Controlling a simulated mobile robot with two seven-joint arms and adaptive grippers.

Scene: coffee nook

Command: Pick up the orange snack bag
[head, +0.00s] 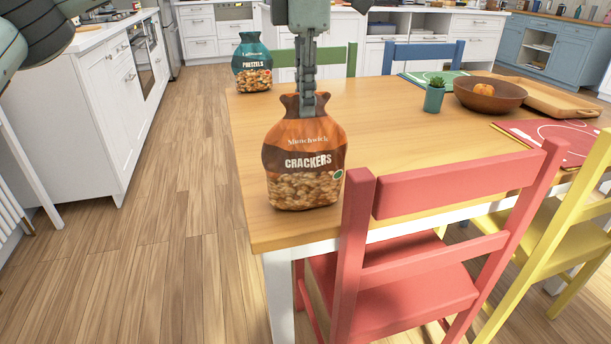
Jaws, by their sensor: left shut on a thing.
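The orange snack bag (303,165), labelled "CRACKERS", is upright at the near left corner of the wooden table (400,130). My left gripper (307,108) points straight down from above and is shut on the bag's gathered top. The fingertips partly cover that top. The bag's lower edge shows against the tabletop; I cannot tell whether it touches the table or hangs just above it. My right gripper is not in view.
A teal pretzel bag (252,65) stands at the table's far left. A potted plant (434,95), a brown bowl (490,93) and a wooden tray (545,99) are farther right. A red chair (430,240) stands close in front. Floor at left is clear.

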